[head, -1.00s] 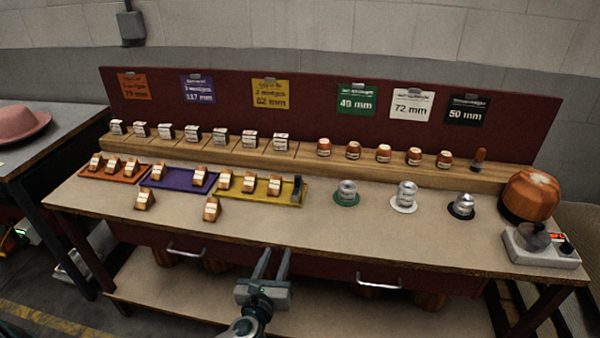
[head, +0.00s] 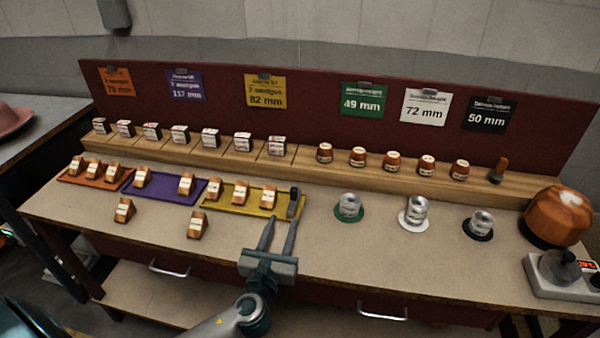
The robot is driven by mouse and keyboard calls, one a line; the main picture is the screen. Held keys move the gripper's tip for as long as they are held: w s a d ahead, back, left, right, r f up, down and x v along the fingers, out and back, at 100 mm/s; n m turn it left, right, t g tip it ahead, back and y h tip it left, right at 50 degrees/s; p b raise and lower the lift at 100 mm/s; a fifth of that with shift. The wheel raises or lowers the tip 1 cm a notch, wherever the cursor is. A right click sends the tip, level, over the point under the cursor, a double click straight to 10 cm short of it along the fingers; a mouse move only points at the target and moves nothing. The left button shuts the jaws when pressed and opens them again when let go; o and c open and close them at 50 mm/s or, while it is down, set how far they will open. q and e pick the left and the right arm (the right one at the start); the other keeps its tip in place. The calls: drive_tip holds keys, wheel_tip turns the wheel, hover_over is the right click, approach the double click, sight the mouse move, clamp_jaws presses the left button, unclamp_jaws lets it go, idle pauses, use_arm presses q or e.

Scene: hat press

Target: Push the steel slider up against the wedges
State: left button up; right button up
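The steel slider (head: 293,204) is a dark upright piece at the right end of the yellow tray (head: 235,209). Several wooden wedges with pale labels are in view. Three of them, a left wedge (head: 213,195), a middle wedge (head: 240,192) and a right wedge (head: 269,197), stand on the yellow tray. A gap shows between the right wedge and the slider. My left gripper (head: 281,221) is open and empty, its fingertips just in front of the tray's right end, near the slider. Whether it touches anything is unclear. My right gripper is not in view.
An orange tray (head: 67,177) and a purple tray (head: 163,191) with wedges lie to the left. Two loose wedges (head: 124,210) (head: 198,225) stand in front. Metal cylinders on round pads (head: 349,206) stand right. A wooden ledge (head: 290,166) runs behind.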

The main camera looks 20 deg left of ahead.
sight(294, 187)
use_arm(q)
drive_tip(key=shift+w, duration=0.3)
drive_tip(key=shift+r, duration=0.1)
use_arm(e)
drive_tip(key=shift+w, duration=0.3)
use_arm(q)
drive_tip(key=shift+s+r, duration=0.1)
drive_tip(key=shift+s, duration=0.1)
drive_tip(key=shift+w, duration=0.1)
